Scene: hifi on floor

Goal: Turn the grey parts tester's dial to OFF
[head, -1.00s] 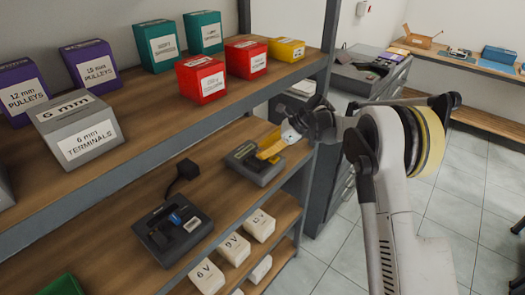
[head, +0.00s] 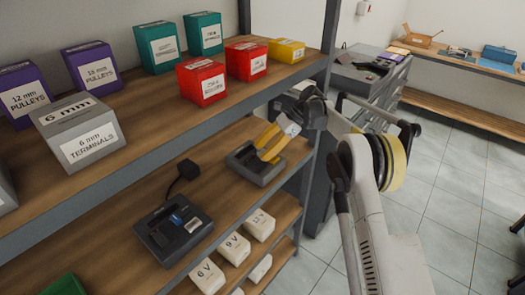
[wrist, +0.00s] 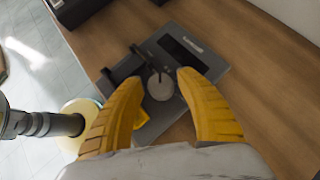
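The grey parts tester (head: 247,170) sits on the middle shelf under my gripper (head: 270,147). In the wrist view the tester (wrist: 213,66) shows a dark display window and a pale round dial (wrist: 160,87). My gripper (wrist: 158,88) has its two yellow fingers spread apart, with the dial showing in the gap between their tips. Nothing is held. I cannot tell whether the tips are level with the dial or above it. The dial's markings are too small to read, and the fingers hide part of the tester.
A dark device (head: 172,230) with a blue part and a cable stands left on the same shelf. White boxes (head: 234,247) stand on the shelf below. The upper shelf, with red boxes (head: 203,81) at its edge, overhangs behind. A shelf post (head: 329,60) stands close to my arm.

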